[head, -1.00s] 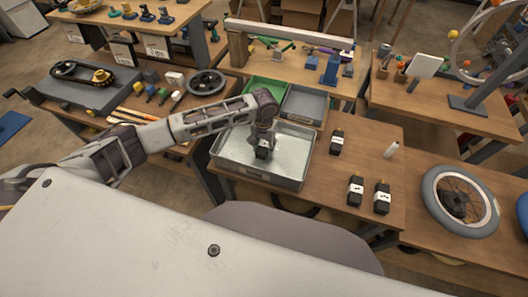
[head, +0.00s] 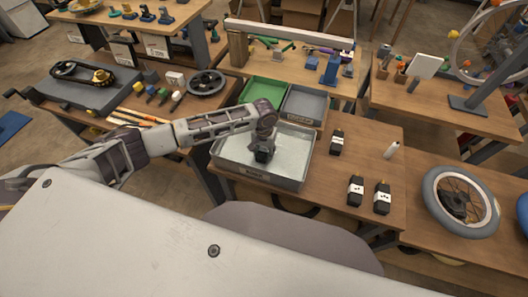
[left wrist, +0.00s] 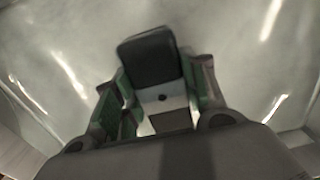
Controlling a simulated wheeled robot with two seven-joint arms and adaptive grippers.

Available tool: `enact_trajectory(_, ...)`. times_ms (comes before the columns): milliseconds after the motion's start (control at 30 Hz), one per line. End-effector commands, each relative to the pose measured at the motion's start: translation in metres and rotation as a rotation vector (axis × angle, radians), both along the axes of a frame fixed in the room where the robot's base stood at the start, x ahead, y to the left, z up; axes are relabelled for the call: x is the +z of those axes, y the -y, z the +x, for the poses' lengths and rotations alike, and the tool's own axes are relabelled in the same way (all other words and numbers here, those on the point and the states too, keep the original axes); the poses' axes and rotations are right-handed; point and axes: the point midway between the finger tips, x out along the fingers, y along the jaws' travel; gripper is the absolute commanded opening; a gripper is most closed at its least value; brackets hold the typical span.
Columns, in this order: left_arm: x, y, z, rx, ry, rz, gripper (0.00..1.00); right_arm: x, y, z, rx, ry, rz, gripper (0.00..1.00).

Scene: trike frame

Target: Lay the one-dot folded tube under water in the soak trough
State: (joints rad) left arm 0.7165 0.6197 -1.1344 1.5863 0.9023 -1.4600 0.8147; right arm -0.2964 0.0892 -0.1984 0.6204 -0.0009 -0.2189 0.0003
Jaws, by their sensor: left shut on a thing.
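The soak trough (head: 296,183) is a grey metal tray of pale, glinting water on the wooden bench. My left gripper (head: 263,156) points down inside its walls. It is shut on the one-dot folded tube (left wrist: 152,60), a black bundle with a white band and one black dot, seen between the green-padded fingers in the left wrist view. The gripper mostly hides the tube in the head view. I cannot tell whether the tube is below the water surface or touches the bottom. My right gripper is not in view.
Several more black folded tubes with white bands lie right of the trough: one at the back (head: 337,143) and a front pair (head: 355,191). Green (head: 263,90) and grey (head: 304,104) bins sit behind the trough. A wheel (head: 460,201) lies far right.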

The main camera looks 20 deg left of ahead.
Motion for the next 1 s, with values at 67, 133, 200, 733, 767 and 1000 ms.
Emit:
enact_trajectory(67, 0.001, 0.0, 0.0, 0.0, 0.001, 0.0, 0.14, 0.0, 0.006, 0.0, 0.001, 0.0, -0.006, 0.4)
enact_trajectory(133, 0.001, 0.0, 0.0, 0.0, 0.0, 0.0, 0.14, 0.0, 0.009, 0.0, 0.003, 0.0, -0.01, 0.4)
enact_trajectory(200, 0.0, 0.0, 0.0, 0.0, 0.0, 0.0, 0.14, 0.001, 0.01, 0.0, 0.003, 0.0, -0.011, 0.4)
enact_trajectory(733, -0.002, 0.0, 0.0, 0.0, 0.0, 0.001, 0.63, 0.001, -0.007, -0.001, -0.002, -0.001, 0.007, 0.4)
enact_trajectory(767, -0.002, 0.0, 0.0, 0.0, 0.0, 0.001, 0.63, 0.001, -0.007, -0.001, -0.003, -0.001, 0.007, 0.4)
enact_trajectory(1000, 0.006, 0.0, 0.0, 0.0, 0.001, 0.0, 0.63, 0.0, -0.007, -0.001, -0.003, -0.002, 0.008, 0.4)
